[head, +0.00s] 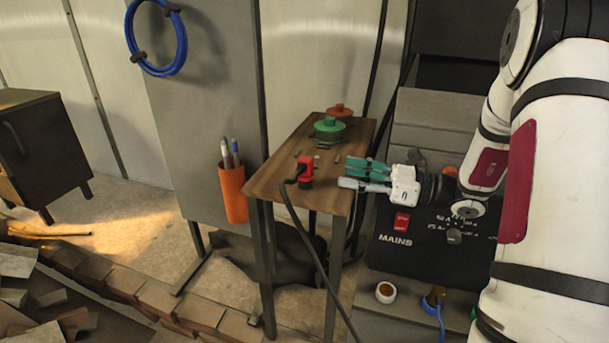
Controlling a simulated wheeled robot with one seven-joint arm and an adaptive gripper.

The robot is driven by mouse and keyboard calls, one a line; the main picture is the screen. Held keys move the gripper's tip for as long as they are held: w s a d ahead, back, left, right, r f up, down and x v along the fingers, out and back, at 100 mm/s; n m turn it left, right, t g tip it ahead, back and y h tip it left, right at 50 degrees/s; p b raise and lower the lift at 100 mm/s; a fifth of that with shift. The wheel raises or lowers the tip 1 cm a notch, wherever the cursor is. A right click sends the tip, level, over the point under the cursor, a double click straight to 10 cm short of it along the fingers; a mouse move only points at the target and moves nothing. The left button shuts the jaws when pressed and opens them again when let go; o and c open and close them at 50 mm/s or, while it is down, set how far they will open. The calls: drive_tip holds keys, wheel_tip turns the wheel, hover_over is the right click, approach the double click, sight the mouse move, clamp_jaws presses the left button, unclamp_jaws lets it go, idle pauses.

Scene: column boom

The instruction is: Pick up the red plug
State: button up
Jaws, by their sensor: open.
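The red plug (305,171) stands on the narrow wooden table (270,180), near its front left part. A black cable runs from it over the table's front edge and down to the floor. My gripper (352,173) is open and empty, to the right of the plug at the table's right edge. Its fingers point left toward the plug, with a clear gap between them.
Green (328,127) and red-brown (341,111) lidded pots stand at the table's back. A dark MAINS panel (430,235) with a red switch lies under my arm. An orange pen holder (232,193) hangs on the grey board left of the table.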

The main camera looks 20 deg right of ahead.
sight(312, 167)
drive_tip(key=b+x, duration=0.1)
drive_tip(key=x, duration=1)
drive_tip(key=shift+w+a, duration=0.1)
drive_tip(key=shift+a, duration=0.1)
clamp_jaws()
